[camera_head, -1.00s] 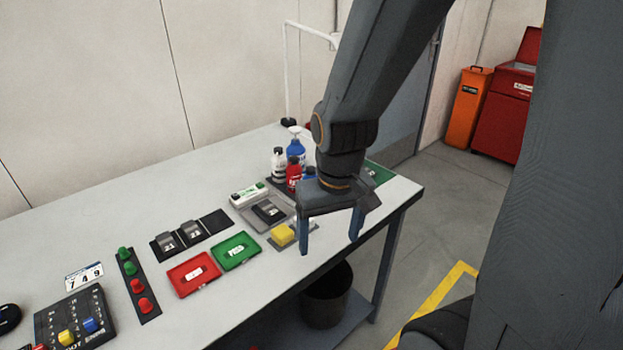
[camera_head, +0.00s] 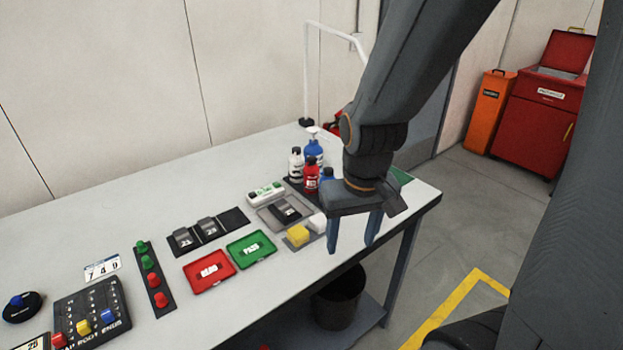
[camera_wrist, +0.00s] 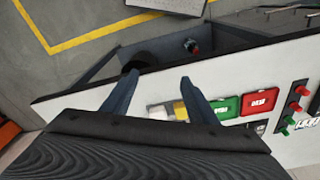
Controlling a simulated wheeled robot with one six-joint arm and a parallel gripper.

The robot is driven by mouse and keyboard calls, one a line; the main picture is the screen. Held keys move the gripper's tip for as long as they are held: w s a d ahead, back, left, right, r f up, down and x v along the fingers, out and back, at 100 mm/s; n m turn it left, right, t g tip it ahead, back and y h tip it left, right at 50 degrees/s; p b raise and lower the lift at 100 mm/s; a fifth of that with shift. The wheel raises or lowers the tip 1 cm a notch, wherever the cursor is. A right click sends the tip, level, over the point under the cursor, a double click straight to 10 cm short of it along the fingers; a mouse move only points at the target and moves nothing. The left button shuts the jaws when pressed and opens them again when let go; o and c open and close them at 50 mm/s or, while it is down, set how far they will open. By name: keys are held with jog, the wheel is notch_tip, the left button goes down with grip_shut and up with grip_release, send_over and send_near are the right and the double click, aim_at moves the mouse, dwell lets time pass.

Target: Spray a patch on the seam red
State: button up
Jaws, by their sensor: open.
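A small red bottle (camera_head: 311,179) with a dark cap stands upright near the bench's far right end. A white bottle (camera_head: 296,166) stands beside it, with a blue pump bottle (camera_head: 314,149) behind. Another blue container (camera_head: 327,174) is partly hidden by my arm. My gripper (camera_head: 351,248) is open and empty, pointing down near the bench's front right edge, apart from the bottles and in front of them. Its two separated fingers also show in the wrist view (camera_wrist: 160,80). I cannot make out a seam in either view.
The bench (camera_head: 120,235) carries a yellow block (camera_head: 298,235), a red tray (camera_head: 209,271), a green tray (camera_head: 251,249) and a control box (camera_head: 92,318). A white pipe frame (camera_head: 306,75) rises behind. A dark bin (camera_head: 338,295) stands below. Floor is open at right.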

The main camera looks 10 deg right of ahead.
grip_shut()
dwell(1.4)
